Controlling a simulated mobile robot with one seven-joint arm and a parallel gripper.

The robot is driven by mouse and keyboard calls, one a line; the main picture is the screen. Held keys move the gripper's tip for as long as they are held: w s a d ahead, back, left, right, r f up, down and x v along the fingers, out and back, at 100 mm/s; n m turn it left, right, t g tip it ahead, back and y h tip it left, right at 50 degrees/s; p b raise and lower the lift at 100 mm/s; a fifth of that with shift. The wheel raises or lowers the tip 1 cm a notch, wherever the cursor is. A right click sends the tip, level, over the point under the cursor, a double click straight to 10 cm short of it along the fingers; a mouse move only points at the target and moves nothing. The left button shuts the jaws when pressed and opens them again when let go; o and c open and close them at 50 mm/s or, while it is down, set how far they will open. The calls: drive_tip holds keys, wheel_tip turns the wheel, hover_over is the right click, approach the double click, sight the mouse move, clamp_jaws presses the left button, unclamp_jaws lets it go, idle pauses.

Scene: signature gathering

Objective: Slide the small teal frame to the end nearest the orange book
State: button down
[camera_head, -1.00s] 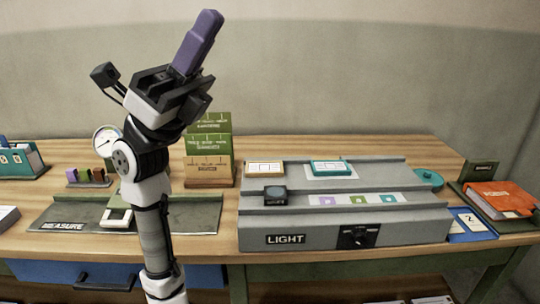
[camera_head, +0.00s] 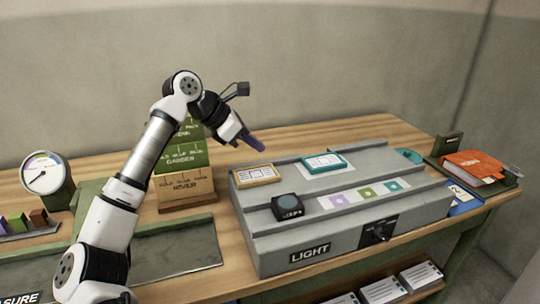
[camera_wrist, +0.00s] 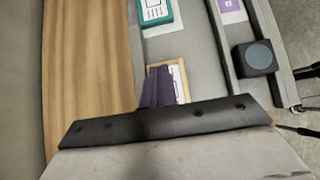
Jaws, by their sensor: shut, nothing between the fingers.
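The small teal frame (camera_head: 324,162) lies on the upper track of the grey LIGHT bench (camera_head: 300,232), right of an orange-yellow frame (camera_head: 255,175). In the wrist view the teal frame (camera_wrist: 156,12) shows at the top, partly cut off. The orange book (camera_head: 474,167) lies at the right end of the table, beyond the bench's right end. My gripper (camera_head: 256,144) is shut and empty, its purple fingers pointing down right above the back left of the bench. In the wrist view my gripper (camera_wrist: 158,80) partly covers the orange-yellow frame (camera_wrist: 181,82).
A dark block with a round lens (camera_head: 288,206) sits on the lower track, beside a strip of coloured squares (camera_head: 364,194). Stacked green and tan boxes (camera_head: 185,180) stand left of the bench.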

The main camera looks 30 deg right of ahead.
drive_tip(key=p, duration=0.1)
approach(306, 167)
drive_tip(key=f, duration=0.4)
drive_tip(key=shift+d+f, duration=0.1)
drive_tip(key=shift+d, duration=0.2)
drive_tip(key=shift+s+d+p, duration=0.15)
drive_tip(key=shift+d+p, duration=0.1)
drive_tip(key=shift+d, duration=0.35)
drive_tip(key=shift+s+d+p, duration=0.15)
drive_tip(key=shift+d+p, duration=0.1)
drive_tip(key=shift+d, duration=0.35)
drive_tip(key=shift+s+d, duration=0.1)
drive_tip(key=shift+d, duration=0.4)
drive_tip(key=s+d+p, duration=0.1)
drive_tip(key=d, duration=0.4)
drive_tip(key=s+d+p, duration=0.1)
drive_tip(key=d, duration=0.5)
drive_tip(key=s+d+p, duration=0.1)
drive_tip(key=s+d, duration=0.1)
drive_tip(key=d, duration=0.3)
drive_tip(key=shift+d+p, duration=0.4)
drive_tip(key=shift+s+d, duration=0.15)
drive_tip(key=shift+d, duration=0.4)
